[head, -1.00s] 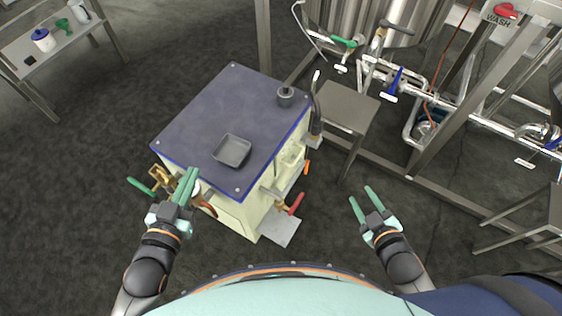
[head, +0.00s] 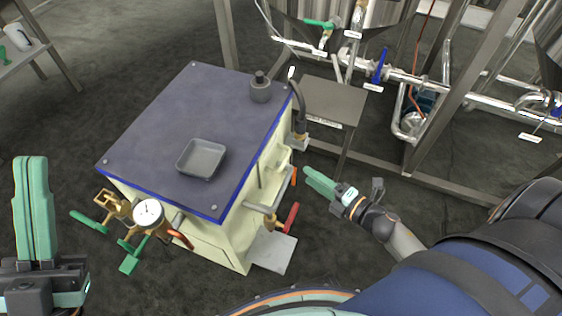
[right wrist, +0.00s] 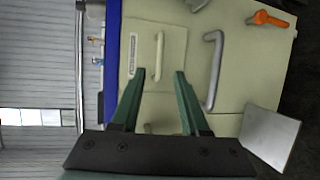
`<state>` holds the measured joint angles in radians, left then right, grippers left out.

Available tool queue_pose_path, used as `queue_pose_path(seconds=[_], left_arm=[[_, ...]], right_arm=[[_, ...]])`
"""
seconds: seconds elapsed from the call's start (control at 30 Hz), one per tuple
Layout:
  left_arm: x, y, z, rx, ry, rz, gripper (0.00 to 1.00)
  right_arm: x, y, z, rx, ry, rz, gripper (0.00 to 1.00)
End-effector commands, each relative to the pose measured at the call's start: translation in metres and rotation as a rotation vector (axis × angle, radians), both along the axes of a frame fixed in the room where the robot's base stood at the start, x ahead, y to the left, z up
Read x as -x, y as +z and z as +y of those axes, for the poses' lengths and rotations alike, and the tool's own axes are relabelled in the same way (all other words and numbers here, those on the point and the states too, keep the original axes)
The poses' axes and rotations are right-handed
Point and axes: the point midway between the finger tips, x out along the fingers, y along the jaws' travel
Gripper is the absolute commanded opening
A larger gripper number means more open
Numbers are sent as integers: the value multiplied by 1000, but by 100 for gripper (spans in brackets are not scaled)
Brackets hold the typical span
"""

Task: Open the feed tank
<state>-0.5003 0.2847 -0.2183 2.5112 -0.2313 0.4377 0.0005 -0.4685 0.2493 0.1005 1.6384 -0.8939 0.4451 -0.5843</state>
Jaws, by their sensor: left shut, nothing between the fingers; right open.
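A cream cabinet with a dark blue-edged top (head: 170,115) stands in the middle of the head view. Its right side carries a cream handle (right wrist: 158,55) and a grey bar handle (right wrist: 213,70), seen in the right wrist view. My right gripper (head: 318,180) is open beside that side; in the right wrist view its fingers (right wrist: 161,75) point at the panel, with the cream handle beyond the gap. I cannot tell if they touch it. My left gripper (head: 31,160) is shut and empty at the left edge. No readable label identifies the feed tank.
The cabinet carries a gauge (head: 149,213), green valve handles (head: 133,255), a red handle (head: 290,217) and an orange handle (right wrist: 267,19). A grey tray (head: 201,158) lies on top. A steel stand (head: 330,100) and pipework are behind right.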

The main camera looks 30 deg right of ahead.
Motion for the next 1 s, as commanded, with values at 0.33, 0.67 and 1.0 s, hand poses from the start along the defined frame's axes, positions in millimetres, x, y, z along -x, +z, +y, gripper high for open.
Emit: queue_pose_path(seconds=[0.33,0.67,1.0], left_arm=[[-1,-16,-1,11,-14,14,0],[-1,-22,-1,20,-22,20,0],[-1,-22,-2,19,-23,21,0]], right_arm=[[-67,-13,22,-2,-2,-3,45],[-95,-19,32,-2,-2,0,45],[-96,-19,33,-3,-3,1,39]])
